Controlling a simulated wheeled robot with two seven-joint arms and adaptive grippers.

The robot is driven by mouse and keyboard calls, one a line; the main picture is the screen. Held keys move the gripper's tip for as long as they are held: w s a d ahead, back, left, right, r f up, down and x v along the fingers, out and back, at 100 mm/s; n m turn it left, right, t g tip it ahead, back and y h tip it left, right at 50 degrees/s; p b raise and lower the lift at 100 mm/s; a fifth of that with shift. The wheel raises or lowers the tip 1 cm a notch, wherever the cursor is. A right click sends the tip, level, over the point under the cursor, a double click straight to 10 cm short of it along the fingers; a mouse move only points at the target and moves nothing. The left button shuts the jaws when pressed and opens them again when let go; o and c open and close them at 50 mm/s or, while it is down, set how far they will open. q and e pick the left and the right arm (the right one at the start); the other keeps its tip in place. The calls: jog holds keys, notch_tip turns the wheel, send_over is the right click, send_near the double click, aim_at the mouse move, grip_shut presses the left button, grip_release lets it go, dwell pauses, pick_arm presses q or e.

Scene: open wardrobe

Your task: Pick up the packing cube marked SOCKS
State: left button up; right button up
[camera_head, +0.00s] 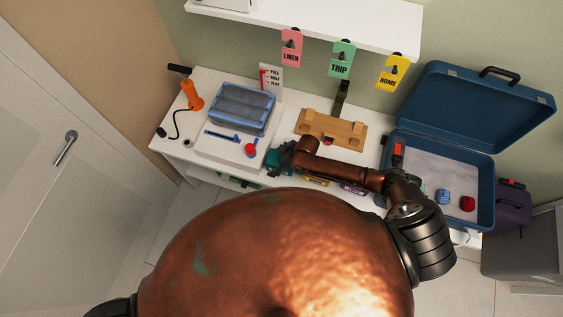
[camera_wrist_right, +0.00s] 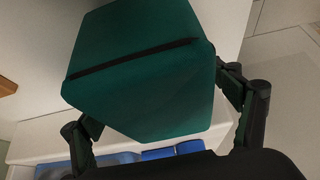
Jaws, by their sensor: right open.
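A dark green packing cube (camera_wrist_right: 140,75) with a black zip line fills the middle of the right wrist view. No marking is readable on it, so I cannot tell whether it is the SOCKS cube. My right gripper (camera_wrist_right: 160,110) is open, with one finger at each side of the cube's near end. In the head view my right gripper (camera_head: 288,153) is at the table's front, right of the white tray, and a small part of the green cube (camera_head: 271,160) shows beside it. My left gripper is not in view.
A blue-grey bin (camera_head: 241,108) stands on a white tray (camera_head: 208,147) with a red knob and blue tool. An orange device (camera_head: 192,95) stands left. A wooden board (camera_head: 330,129) lies behind my arm. An open blue suitcase (camera_head: 488,180) is at right. Coloured tags hang above.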

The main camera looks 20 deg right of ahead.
jog(key=shift+f, duration=0.2)
jog(key=shift+c, duration=0.3)
jog(key=c, duration=1.4)
jog(key=shift+r, duration=0.1)
